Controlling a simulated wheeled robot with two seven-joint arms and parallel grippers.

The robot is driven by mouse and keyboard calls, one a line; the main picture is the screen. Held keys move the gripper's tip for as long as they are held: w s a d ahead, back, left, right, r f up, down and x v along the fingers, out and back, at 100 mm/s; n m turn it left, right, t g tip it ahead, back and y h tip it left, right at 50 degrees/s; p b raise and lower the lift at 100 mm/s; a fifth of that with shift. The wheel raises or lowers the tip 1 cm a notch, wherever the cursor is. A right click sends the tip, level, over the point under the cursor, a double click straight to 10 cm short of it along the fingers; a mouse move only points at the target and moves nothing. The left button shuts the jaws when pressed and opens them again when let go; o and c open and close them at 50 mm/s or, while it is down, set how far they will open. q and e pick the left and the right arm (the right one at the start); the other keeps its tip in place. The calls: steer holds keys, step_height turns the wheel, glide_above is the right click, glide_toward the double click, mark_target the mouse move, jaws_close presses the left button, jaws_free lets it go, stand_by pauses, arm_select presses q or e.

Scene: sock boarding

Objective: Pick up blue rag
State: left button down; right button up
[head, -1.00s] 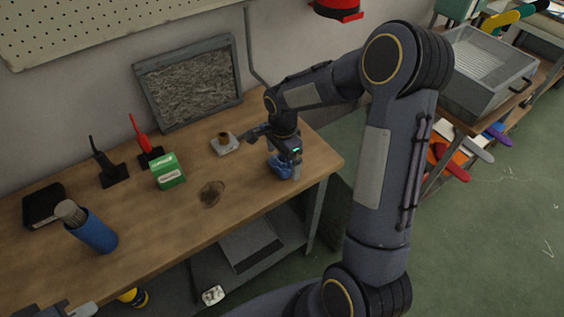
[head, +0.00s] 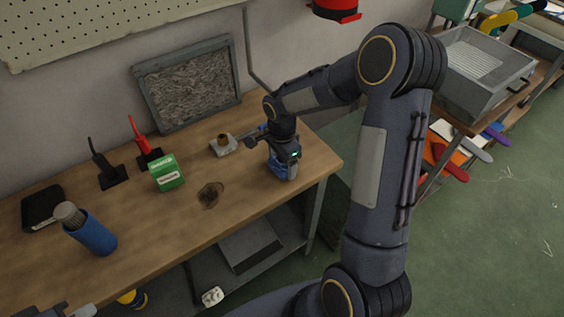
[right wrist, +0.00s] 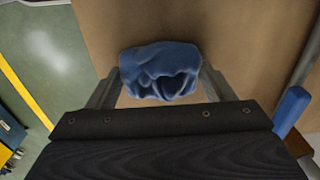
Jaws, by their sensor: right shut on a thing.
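The blue rag (head: 278,168) is a crumpled cloth near the right end of the wooden workbench. It also shows in the right wrist view (right wrist: 160,72), bunched between the two fingers. My right gripper (head: 286,176) points down over the bench there and is shut on the rag. In the right wrist view its fingers press the rag from both sides. Whether the rag touches the bench top is hard to tell. My left gripper (head: 68,311) shows only partly at the bottom left edge, and its fingers are not clear.
On the workbench (head: 130,222) are a green box (head: 167,173), a blue cylinder (head: 93,233), red (head: 145,146) and black (head: 106,168) tools on stands, a small metal block (head: 224,145) and a dark stain (head: 210,194). A framed panel (head: 190,84) leans on the wall.

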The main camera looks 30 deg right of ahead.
steer(key=shift+r, duration=0.6)
steer(key=s+a+r+b, duration=0.1)
steer(key=s+a+r, duration=0.6)
steer(key=s+r, duration=0.4)
steer(key=shift+s+a+r+b, duration=0.3)
steer(key=shift+s+a+r, duration=0.05)
